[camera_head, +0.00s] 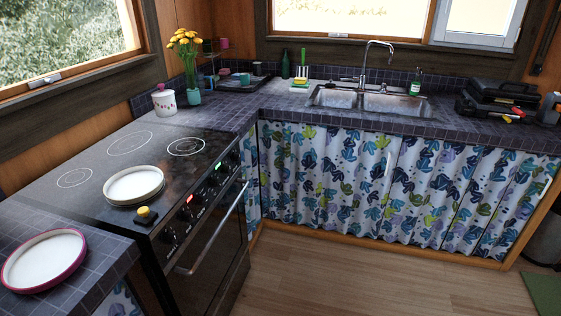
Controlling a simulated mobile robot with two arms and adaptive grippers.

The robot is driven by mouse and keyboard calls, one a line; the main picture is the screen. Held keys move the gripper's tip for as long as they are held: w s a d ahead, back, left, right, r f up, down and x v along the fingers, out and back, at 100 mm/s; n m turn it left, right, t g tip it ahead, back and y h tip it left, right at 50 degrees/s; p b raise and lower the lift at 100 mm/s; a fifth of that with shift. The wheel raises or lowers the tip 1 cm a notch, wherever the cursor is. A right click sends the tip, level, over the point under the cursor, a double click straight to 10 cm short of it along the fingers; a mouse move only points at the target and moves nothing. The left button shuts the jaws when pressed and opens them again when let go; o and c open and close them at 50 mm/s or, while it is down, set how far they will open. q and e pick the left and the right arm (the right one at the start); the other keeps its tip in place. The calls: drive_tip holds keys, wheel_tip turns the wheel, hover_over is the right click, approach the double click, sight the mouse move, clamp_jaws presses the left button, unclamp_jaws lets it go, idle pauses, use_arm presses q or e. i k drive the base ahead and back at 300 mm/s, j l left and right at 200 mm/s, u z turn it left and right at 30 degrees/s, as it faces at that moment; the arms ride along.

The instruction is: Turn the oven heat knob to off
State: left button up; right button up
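The black oven (215,262) with a glass cooktop stands at the left, its front facing right. Several dark round knobs (186,214) line its sloped front panel above the silver door handle (215,232). I cannot tell which one is the heat knob, and the knob markings are too small to read. Small red lights (190,199) and a green light (219,167) glow on the panel. The oven door looks shut. Neither of my grippers shows in this view.
A white round dish (133,184) sits on the cooktop near a small yellow-topped black object (146,214). A pink-rimmed tray (45,262) lies on the near counter. The wooden floor (340,280) before the oven is clear. A curtained sink counter (350,185) runs along the back.

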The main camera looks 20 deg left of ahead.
sight(216, 182)
drive_tip(key=i+l+u, duration=0.15)
drive_tip(key=i, duration=0.35)
drive_tip(key=i+u, duration=0.15)
drive_tip(key=i, duration=0.35)
drive_tip(key=i+l+u, duration=0.1)
drive_tip(key=i+l, duration=0.15)
drive_tip(key=i, duration=0.25)
